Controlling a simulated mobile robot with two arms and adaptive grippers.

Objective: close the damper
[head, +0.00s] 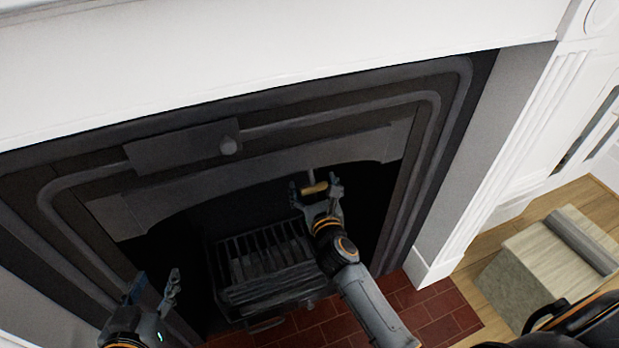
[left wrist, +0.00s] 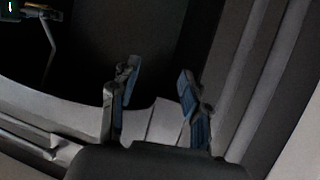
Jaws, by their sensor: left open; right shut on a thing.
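The damper handle (head: 313,188), a short brass-coloured grip on a thin rod, hangs at the top of the dark firebox opening in the head view. My right gripper (head: 315,185) is shut on this handle, with a finger at either side; the rod's upper end meets the shadow under the arch. The damper plate itself is hidden. My left gripper (head: 154,284) is open and empty at the lower left of the fireplace, apart from the handle. Its two fingers stand apart with nothing between them in the left wrist view (left wrist: 158,88).
A black fire grate (head: 262,262) stands in the firebox below my right gripper. Red hearth tiles (head: 432,312) lie in front, and a pale block (head: 535,265) stands at right.

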